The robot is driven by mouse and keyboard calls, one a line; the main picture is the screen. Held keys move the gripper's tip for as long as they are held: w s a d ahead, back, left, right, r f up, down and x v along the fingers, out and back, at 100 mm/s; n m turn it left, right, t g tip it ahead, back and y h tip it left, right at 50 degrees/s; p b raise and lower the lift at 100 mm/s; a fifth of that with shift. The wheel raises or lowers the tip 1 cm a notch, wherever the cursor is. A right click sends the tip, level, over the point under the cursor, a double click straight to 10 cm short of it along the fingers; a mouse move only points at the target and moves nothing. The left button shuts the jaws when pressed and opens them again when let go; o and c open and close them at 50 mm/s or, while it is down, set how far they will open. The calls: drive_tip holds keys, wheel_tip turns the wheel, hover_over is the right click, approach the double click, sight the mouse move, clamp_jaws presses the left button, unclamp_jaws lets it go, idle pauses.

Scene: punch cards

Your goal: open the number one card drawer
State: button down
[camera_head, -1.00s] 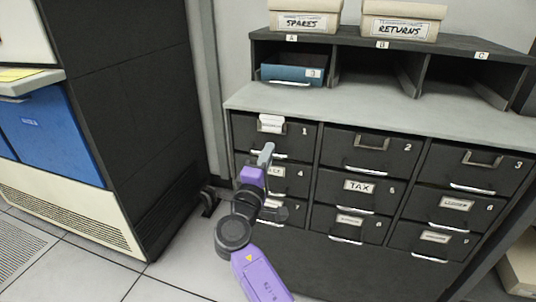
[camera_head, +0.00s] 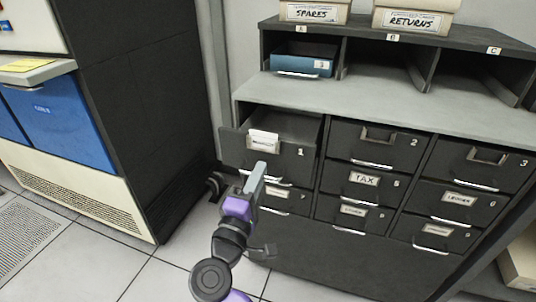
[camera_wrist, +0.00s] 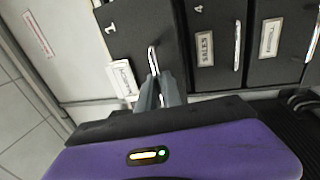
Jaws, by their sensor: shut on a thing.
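The number one card drawer (camera_head: 287,155) is at the top left of the dark cabinet and stands pulled out, with its open top showing behind its front. A white label card (camera_head: 263,141) sits in the holder on its front. My gripper (camera_head: 258,170) is at the lower part of that front. In the wrist view my gripper (camera_wrist: 157,84) is shut on the drawer's handle (camera_wrist: 152,60), a bright metal bar.
Drawer two (camera_head: 374,147) and drawer three (camera_head: 482,166) are shut beside it, with more shut drawers below. A shelf with a blue tray (camera_head: 302,62) stands above. A dark machine cabinet (camera_head: 140,110) is to the left, with floor between.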

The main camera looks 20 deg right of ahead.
drive_tip(key=r+v, duration=0.1)
drive_tip(key=v, duration=0.6)
drive_tip(key=shift+s+a+p, duration=0.25)
drive_tip(key=shift+s+p, duration=0.05)
drive_tip(key=shift+p, duration=0.15)
drive_tip(key=c, duration=1.8)
unclamp_jaws()
drive_tip(key=shift+r, duration=0.1)
drive_tip(key=v, duration=0.7)
drive_tip(key=shift+s+a+p, duration=0.25)
drive_tip(key=shift+s+p, duration=0.05)
drive_tip(key=shift+p, duration=0.05)
